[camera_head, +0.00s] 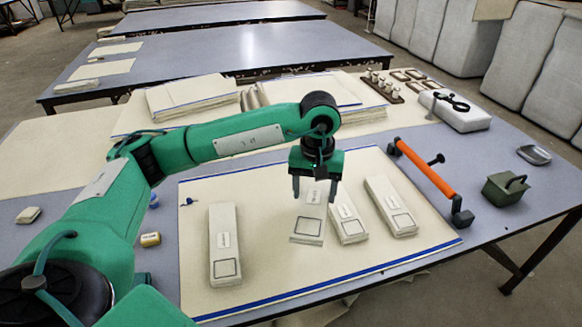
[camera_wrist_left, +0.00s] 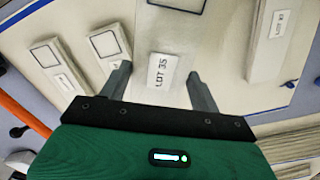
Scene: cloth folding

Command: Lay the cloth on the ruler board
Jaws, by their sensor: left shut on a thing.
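My left gripper (camera_head: 314,195) is shut on a folded cream cloth (camera_head: 307,226) and points down, with one finger on each side of it. In the left wrist view the gripper (camera_wrist_left: 157,73) has this cloth (camera_wrist_left: 178,35) between its fingers, with a label reading LOT 35. The cloth looks larger there than its neighbours, so it seems held a little above the surface. Below lies a cream board (camera_head: 270,275) with blue edge strips, likely the ruler board; I see no clear scale marks. My right gripper is not in view.
Similar folded cloths lie on the board: one at left (camera_head: 224,250), two at right (camera_head: 348,222) (camera_head: 390,205). An orange-handled bar (camera_head: 428,168) and a green box (camera_head: 505,189) stand to the right. Stacked sheets (camera_head: 190,95) lie behind. The board's gap between left and held cloths is clear.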

